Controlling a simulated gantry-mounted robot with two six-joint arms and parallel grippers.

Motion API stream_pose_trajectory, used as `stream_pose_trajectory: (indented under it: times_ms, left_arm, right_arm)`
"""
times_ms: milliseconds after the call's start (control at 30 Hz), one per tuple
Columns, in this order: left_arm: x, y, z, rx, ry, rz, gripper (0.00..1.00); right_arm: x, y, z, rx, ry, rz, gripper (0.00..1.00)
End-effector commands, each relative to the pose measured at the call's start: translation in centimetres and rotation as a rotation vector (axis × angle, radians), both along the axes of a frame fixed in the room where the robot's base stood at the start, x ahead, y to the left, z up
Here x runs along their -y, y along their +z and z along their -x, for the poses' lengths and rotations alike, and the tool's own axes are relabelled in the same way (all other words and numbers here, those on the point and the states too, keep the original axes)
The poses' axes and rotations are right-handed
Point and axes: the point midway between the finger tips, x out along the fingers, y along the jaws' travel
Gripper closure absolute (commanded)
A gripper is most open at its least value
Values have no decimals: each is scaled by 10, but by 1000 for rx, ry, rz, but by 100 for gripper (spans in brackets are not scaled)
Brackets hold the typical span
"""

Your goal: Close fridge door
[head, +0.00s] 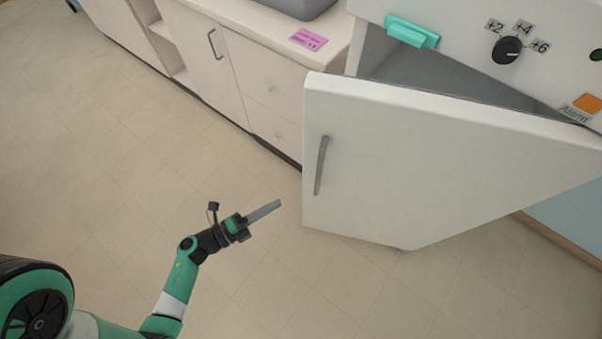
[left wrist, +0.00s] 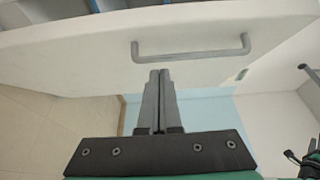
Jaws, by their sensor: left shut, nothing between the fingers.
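The white fridge door (head: 420,165) stands ajar in the head view, swung out from the white fridge body (head: 460,30), with a dark gap along its top edge. Its grey bar handle (head: 321,165) is near the door's left edge. My left gripper (head: 278,204) is left of the door and apart from it in the head view, its fingers together and empty. In the left wrist view the door (left wrist: 90,60) fills the upper part, and the handle (left wrist: 190,55) lies just beyond my fingertips (left wrist: 160,73). My right gripper is not clearly seen.
A counter with cabinets (head: 235,70) stands left of the fridge, with a pink label (head: 309,40) and a grey container (head: 290,6) on it. The fridge has a black dial (head: 507,50), a teal piece (head: 411,32) and an orange alarm button (head: 588,103). The tiled floor (head: 110,150) is clear.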

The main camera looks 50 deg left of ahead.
Motion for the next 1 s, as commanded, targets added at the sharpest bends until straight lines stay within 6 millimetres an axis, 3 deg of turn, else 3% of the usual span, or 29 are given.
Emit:
stream_pose_trajectory:
  times_ms: [400, 500, 700, 1000]
  left_arm:
    - [13, -1, -83, 5, -5, 0, 100]
    - [-3, 0, -96, 5, 3, -1, 100]
    - [-13, 0, -109, 2, 2, 0, 100]
    - [-14, 1, -111, 2, 1, 1, 100]
  right_arm:
    - [0, -27, 0, 0, 0, 0, 50]
    - [0, -29, 0, 0, 0, 0, 50]
    - [0, -33, 0, 0, 0, 0, 50]
    - [0, -32, 0, 0, 0, 0, 50]
